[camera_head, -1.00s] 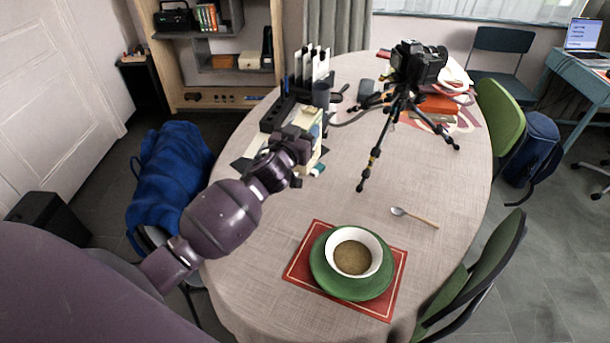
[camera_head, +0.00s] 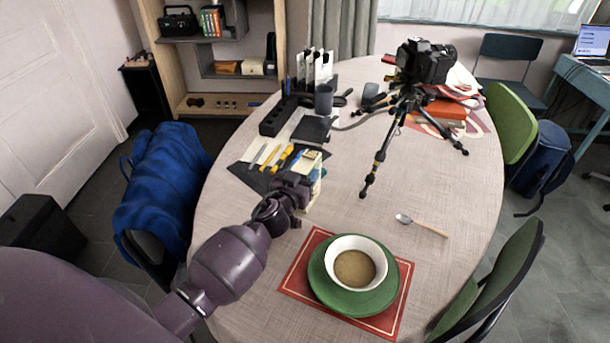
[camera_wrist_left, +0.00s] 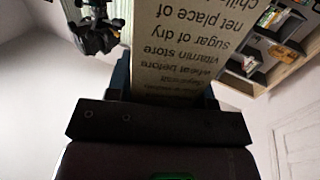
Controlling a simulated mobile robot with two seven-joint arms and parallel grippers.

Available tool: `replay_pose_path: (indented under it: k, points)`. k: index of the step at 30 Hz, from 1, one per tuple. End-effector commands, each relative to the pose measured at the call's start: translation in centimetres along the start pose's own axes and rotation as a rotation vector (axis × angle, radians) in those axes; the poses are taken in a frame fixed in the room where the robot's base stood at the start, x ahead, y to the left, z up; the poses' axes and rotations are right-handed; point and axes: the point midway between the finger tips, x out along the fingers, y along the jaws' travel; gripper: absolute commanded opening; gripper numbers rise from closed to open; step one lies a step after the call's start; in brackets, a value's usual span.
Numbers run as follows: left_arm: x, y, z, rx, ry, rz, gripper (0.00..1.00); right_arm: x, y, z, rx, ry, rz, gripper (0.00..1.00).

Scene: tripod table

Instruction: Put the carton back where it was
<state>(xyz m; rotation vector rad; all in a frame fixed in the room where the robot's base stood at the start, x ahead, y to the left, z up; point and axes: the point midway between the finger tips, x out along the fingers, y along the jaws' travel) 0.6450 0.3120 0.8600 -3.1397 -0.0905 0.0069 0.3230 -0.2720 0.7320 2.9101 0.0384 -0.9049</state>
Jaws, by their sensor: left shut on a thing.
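My left gripper (camera_head: 302,186) is shut on a pale cream carton (camera_head: 314,176) with coloured patches. The carton is close to upright, left of the tripod and behind the red place mat. Its base is partly hidden by the gripper, so I cannot tell whether it touches the table. In the left wrist view the carton (camera_wrist_left: 190,45) shows printed text upside down, between the fingers of my left gripper (camera_wrist_left: 165,88). My right gripper is out of view.
A green plate with a white bowl (camera_head: 355,264) sits on the red mat (camera_head: 298,278). A spoon (camera_head: 422,226) lies right of it. The camera tripod (camera_head: 380,155) stands behind. Yellow-handled tools (camera_head: 275,157) lie on a dark mat. Bare table (camera_head: 345,212) lies between carton and spoon.

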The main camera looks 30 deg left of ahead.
Motion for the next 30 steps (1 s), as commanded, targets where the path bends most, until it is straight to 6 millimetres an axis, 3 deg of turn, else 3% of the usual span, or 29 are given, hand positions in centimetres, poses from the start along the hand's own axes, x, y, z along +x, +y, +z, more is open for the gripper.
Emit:
replay_pose_path:
  k: [11, 12, 17, 28, 30]
  points:
    - [0.1, 0.0, 0.2, -0.002, 0.003, 0.0, 0.15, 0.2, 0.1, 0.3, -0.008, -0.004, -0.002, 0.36]
    - [0.0, 0.0, 0.2, -0.002, 0.001, -0.001, 0.51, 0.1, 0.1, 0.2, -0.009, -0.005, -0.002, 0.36]
    - [0.0, 0.0, 0.1, -0.001, 0.002, -0.001, 0.73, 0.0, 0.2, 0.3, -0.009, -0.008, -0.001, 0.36]
    - [0.1, 0.0, -0.5, 0.001, 0.004, 0.0, 0.73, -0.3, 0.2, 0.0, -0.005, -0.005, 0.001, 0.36]
    - [-0.7, 0.0, -0.2, -0.001, 0.002, -0.001, 0.73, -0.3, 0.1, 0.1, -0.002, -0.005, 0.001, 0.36]
